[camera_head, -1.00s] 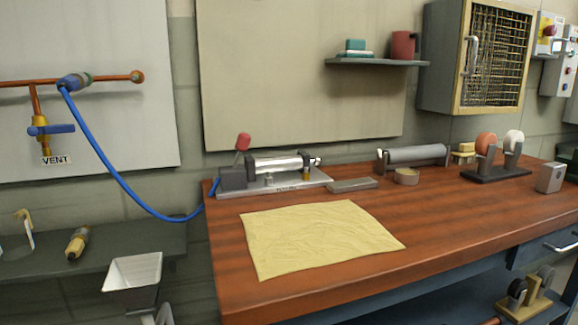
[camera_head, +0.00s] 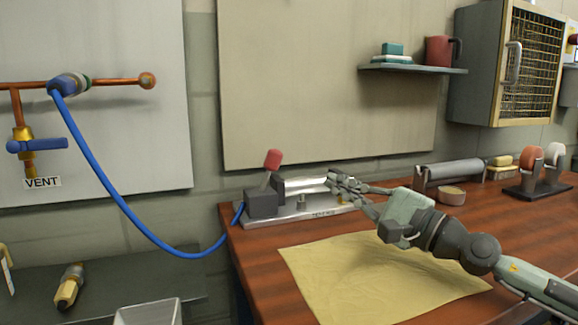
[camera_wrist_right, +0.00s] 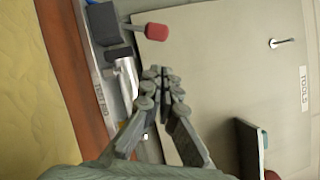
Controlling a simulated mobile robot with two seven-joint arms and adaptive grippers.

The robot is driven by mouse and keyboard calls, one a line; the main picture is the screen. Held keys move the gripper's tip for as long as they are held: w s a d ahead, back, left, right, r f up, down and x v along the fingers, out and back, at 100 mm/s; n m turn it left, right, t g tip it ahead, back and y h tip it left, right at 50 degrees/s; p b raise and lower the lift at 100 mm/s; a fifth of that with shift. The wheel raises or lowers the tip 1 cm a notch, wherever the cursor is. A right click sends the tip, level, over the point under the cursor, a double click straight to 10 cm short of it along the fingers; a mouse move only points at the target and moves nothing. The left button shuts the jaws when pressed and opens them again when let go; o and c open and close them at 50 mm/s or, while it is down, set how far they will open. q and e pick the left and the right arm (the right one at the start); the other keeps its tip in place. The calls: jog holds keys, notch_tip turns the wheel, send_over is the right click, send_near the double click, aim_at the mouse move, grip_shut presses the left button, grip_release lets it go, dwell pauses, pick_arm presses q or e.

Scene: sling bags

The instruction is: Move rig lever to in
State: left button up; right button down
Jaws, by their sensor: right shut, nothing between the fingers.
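The rig (camera_head: 315,213) is a metal base plate with a dark block and a shiny cylinder near the bench's back left. Its lever has a red knob (camera_head: 273,159) and stands up from the dark block, leaning slightly right. In the right wrist view the red knob (camera_wrist_right: 157,32) lies beyond the fingertips, apart from them. My right gripper (camera_head: 338,181) is shut and empty at the right end of the cylinder, right of the lever; its fingers hide that end. It also shows in the right wrist view (camera_wrist_right: 161,76). My left gripper is out of view.
A yellow cloth (camera_head: 370,275) lies on the wooden bench in front of the rig. A blue hose (camera_head: 130,217) runs from the wall pipe to the rig's left side. A grey roller (camera_head: 450,172) and tape rolls stand to the right. A shelf (camera_head: 412,69) hangs above.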

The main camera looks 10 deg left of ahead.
aim_at(274, 159)
jog(key=shift+s+a+f+n, duration=0.25)
jog(key=shift+s+a+n, duration=0.1)
jog(key=shift+a+n, duration=0.05)
jog(key=shift+d, duration=0.1)
jog(key=shift+w+a+r, duration=0.2)
jog(key=shift+a, duration=0.15)
jog(key=p+x, duration=0.1)
jog(key=x, duration=0.7)
jog(key=shift+a+f, duration=0.15)
jog(key=shift+w+a, duration=0.25)
jog(key=shift+a, duration=0.15)
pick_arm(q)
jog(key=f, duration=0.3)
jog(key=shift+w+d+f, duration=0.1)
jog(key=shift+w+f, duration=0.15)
